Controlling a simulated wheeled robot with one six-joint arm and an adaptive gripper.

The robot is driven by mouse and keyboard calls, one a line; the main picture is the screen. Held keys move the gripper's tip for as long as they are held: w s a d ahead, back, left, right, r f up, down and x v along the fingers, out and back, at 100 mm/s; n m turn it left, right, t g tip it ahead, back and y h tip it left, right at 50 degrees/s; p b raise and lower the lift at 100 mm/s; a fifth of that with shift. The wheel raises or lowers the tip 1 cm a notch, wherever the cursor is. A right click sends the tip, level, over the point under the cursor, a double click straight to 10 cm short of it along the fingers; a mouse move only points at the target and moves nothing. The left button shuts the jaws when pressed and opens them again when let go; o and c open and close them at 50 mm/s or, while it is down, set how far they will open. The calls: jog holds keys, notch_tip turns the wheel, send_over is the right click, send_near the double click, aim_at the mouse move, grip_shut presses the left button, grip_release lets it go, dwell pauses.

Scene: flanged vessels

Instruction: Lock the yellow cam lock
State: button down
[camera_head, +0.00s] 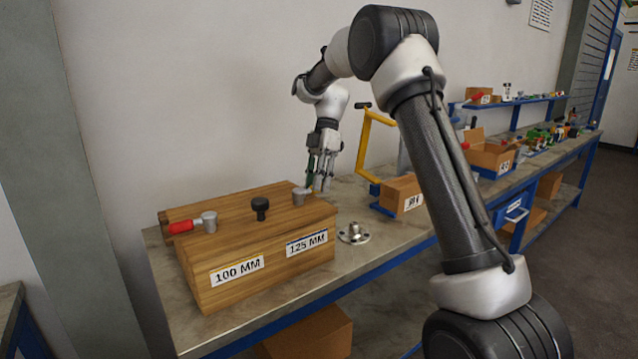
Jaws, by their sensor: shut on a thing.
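A wooden block (255,258) with 100 MM and 125 MM labels stands on the bench. On its right end is a grey cam cylinder (300,197). My gripper (319,180) is just behind and right of this cylinder, pointing down. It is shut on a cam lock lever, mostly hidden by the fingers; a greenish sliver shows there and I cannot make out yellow. On the left end is another grey cylinder (210,222) with a red handle (181,227) pointing left. A black knob (260,207) stands between them.
A metal flanged fitting (353,233) lies on the bench right of the block. Behind it are a yellow frame (362,147) and a cardboard box (400,193). More boxes and small parts fill the bench farther right. Bare benchtop (345,262) shows in front.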

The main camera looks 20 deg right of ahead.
dwell(0.3)
jog(key=c, duration=1.3)
grip_release()
jog(key=shift+o, duration=0.2)
jog(key=v, duration=1.2)
